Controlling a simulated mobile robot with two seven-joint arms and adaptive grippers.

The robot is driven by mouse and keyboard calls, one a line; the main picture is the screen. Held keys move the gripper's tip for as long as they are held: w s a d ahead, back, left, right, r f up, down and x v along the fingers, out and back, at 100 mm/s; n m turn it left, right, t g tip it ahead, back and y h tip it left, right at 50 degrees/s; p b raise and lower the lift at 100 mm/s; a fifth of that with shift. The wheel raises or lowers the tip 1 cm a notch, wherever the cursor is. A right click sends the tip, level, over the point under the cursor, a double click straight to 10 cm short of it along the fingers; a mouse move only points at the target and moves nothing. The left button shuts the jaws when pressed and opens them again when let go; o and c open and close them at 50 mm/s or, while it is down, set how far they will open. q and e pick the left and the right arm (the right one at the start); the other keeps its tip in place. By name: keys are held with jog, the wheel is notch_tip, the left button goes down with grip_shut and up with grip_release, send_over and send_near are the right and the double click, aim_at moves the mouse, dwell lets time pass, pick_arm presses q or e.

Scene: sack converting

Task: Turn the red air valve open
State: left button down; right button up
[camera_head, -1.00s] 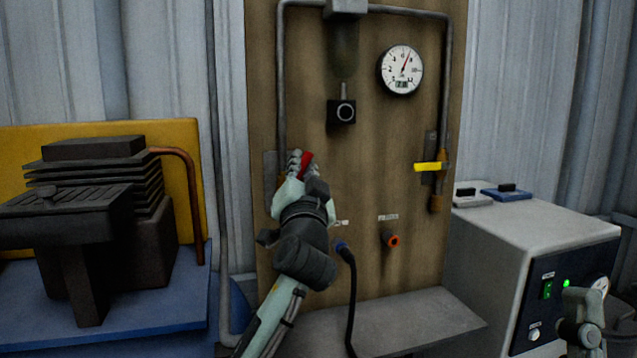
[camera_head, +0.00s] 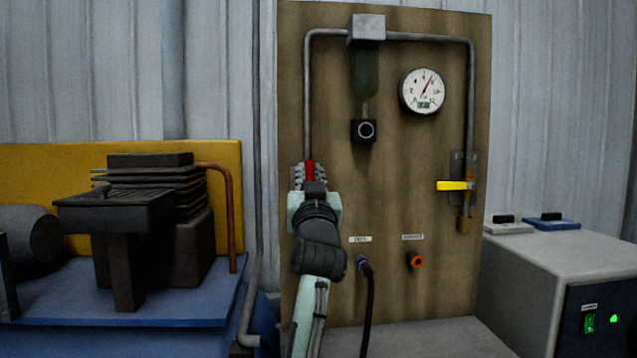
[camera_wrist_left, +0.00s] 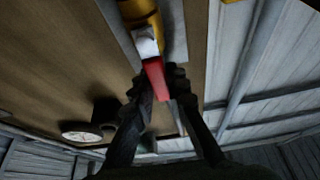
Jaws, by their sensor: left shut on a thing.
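The red air valve handle (camera_head: 310,169) is on the left pipe of the wooden board (camera_head: 400,210). It points up, roughly in line with the pipe. My left gripper (camera_head: 310,178) is at the handle, its fingers on both sides of it, and hides most of the valve body. In the left wrist view the red handle (camera_wrist_left: 155,78) lies between the dark fingers of the gripper (camera_wrist_left: 157,90), which is shut on it. A yellow valve body (camera_wrist_left: 136,10) shows beyond. My right gripper is not in view.
A yellow-handled valve (camera_head: 455,185) sits on the right pipe, below a round gauge (camera_head: 422,91). A dark hose (camera_head: 369,300) and an orange port (camera_head: 415,260) are low on the board. A dark machine (camera_head: 150,210) stands left, a grey cabinet (camera_head: 560,255) right.

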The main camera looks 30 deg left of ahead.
pick_arm(q)
jog(key=shift+s+a+n, duration=0.1)
jog(key=shift+n, duration=0.3)
jog(key=c, duration=1.5)
grip_release()
jog(key=v, duration=0.7)
jog(key=shift+s+f, duration=0.1)
jog(key=shift+s, duration=0.1)
jog(key=shift+d, duration=0.25)
